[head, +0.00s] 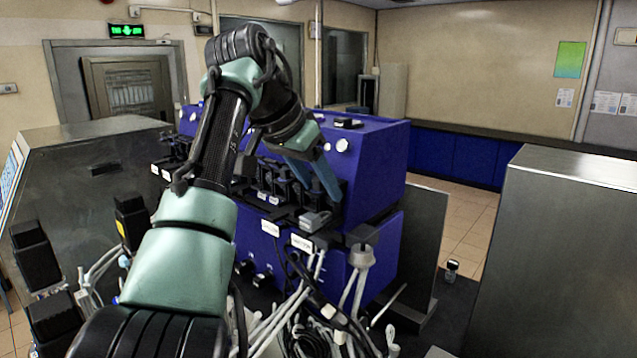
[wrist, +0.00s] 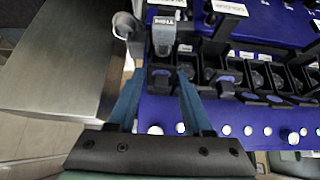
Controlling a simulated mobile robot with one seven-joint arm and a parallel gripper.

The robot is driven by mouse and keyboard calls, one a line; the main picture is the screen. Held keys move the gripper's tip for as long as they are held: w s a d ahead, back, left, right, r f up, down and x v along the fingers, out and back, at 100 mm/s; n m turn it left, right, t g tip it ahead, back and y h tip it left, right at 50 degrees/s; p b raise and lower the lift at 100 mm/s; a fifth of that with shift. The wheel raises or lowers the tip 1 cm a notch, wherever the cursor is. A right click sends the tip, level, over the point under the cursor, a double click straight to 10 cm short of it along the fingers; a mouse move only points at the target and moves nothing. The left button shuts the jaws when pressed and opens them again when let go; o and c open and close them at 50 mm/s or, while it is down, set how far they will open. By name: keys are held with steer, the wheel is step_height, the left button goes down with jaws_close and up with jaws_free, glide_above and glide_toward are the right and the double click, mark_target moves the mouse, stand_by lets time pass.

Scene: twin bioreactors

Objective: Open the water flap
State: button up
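The blue bioreactor (head: 368,160) has a row of small black flaps along its front edge. The row also shows in the wrist view (wrist: 228,78), as several black compartments, some with lids standing up. A grey flap with dark lettering (wrist: 163,35) is at the end of the row; it also shows in the head view (head: 315,220). I cannot read its text for sure, nor tell which flap is the water flap. My gripper (head: 325,197) is over the row's right end. In the wrist view its two blue fingers (wrist: 160,78) are apart with nothing between them, near the grey flap's base.
A grey cylindrical fitting (wrist: 125,26) is beside the grey flap. Tangled pale tubes and cables (head: 325,320) hang below the bioreactor's front. A metal cabinet (head: 570,255) stands at the right and another metal panel (head: 80,170) at the left. Floor shows between bioreactor and right cabinet.

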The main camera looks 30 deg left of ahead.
steer(key=b+v, duration=0.3)
steer(key=v, duration=1)
